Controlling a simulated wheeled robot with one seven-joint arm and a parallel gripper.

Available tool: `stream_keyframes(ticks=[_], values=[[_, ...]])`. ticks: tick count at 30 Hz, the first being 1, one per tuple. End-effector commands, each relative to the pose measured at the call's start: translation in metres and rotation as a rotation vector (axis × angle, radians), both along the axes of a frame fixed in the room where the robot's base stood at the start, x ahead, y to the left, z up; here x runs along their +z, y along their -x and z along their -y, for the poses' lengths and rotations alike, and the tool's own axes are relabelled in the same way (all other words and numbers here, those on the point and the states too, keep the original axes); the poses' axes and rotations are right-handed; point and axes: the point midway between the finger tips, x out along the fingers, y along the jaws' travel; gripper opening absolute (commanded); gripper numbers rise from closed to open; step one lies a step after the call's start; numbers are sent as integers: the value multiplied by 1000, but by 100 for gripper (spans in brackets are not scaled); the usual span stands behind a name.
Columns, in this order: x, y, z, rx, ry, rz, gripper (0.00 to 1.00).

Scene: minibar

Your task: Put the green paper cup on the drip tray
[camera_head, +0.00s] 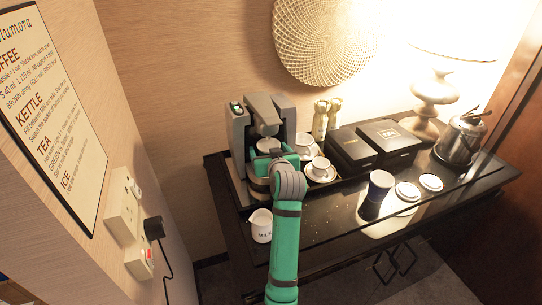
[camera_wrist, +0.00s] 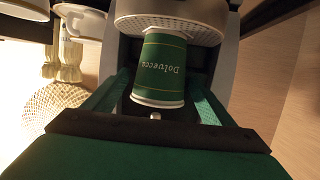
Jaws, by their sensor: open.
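The green paper cup (camera_wrist: 160,62), with a white rim and the name "Dolvecca", stands upright with its base at the round perforated drip tray (camera_wrist: 203,32) in the upside-down wrist view. It appears to rest on the tray. In the head view only the cup's pale top (camera_head: 268,145) shows, under the coffee machine's (camera_head: 240,130) spout. My gripper (camera_wrist: 158,98) is open, with one green finger on each side of the cup and a visible gap at each side. In the head view, my gripper (camera_head: 263,160) hides most of the tray.
White cups on saucers (camera_head: 319,170) stand close to the right of the machine. A white milk jug (camera_head: 261,226) stands in front. Black boxes (camera_head: 370,145), a dark-sided cup (camera_head: 379,187) and a kettle (camera_head: 460,138) are farther right. The front middle of the counter is clear.

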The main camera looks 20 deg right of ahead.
Motion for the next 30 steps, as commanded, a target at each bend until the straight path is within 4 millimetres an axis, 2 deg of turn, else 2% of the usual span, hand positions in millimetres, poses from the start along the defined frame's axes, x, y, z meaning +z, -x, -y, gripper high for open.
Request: stream_keyframes(ticks=[5,12,18,24,30], values=[[7,24,-3,-1,1,3,77],[22,71,-9,-1,1,2,77],[30,99,-13,1,0,2,77],[34,112,-15,1,0,0,77],[35,113,-15,1,0,0,77]])
